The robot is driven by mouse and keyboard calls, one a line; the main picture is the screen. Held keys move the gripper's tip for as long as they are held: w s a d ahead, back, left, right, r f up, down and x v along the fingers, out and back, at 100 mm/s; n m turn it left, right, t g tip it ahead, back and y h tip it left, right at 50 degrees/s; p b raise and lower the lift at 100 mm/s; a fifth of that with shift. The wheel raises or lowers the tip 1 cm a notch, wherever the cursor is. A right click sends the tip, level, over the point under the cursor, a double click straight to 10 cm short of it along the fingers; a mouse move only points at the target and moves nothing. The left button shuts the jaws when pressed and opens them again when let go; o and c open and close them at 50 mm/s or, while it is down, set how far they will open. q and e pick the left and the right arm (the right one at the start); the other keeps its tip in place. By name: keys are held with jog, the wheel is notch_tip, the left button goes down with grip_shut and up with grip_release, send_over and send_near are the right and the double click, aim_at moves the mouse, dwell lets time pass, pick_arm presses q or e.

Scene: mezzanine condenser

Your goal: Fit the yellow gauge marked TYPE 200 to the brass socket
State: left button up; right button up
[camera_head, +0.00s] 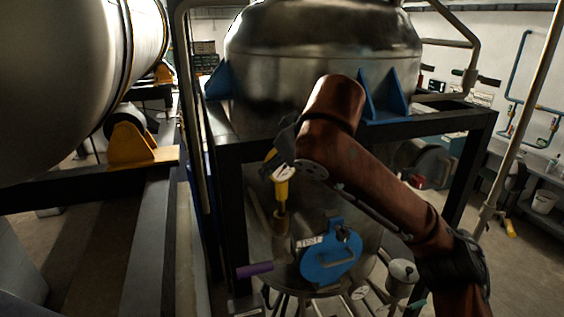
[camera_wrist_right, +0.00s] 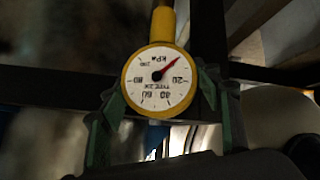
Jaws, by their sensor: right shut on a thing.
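The yellow gauge (camera_head: 282,188) is in my right gripper (camera_head: 284,158), which is shut on it in front of the steel vessel. In the right wrist view the gauge (camera_wrist_right: 157,82) has a white dial with a red needle and kPa marks, seen upside down. Its small type lettering is hard to read. The green-grey fingers of the gripper (camera_wrist_right: 163,105) stand on both sides of the dial, and the yellow stem points away. In the head view the stem points down, in line with the brass socket (camera_head: 280,243) below. I cannot tell whether they touch. My left gripper is not in view.
A blue round cover (camera_head: 331,257) with a handle sits right of the socket. A purple handle (camera_head: 255,270) sticks out lower left. A dark frame post (camera_head: 228,210) stands close on the left. Another dial (camera_head: 402,272) and pipes are at lower right.

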aim_at(283, 180)
jog(key=shift+f+b, duration=1.8)
jog(key=shift+f, duration=0.75)
jog(key=o, duration=1.5)
jog(key=shift+f, duration=0.1)
jog(key=shift+s+r, duration=0.2)
jog(key=shift+r, duration=0.1)
jog(key=v, duration=1.1)
jog(key=shift+s+d, duration=0.15)
jog(key=shift+d, duration=0.05)
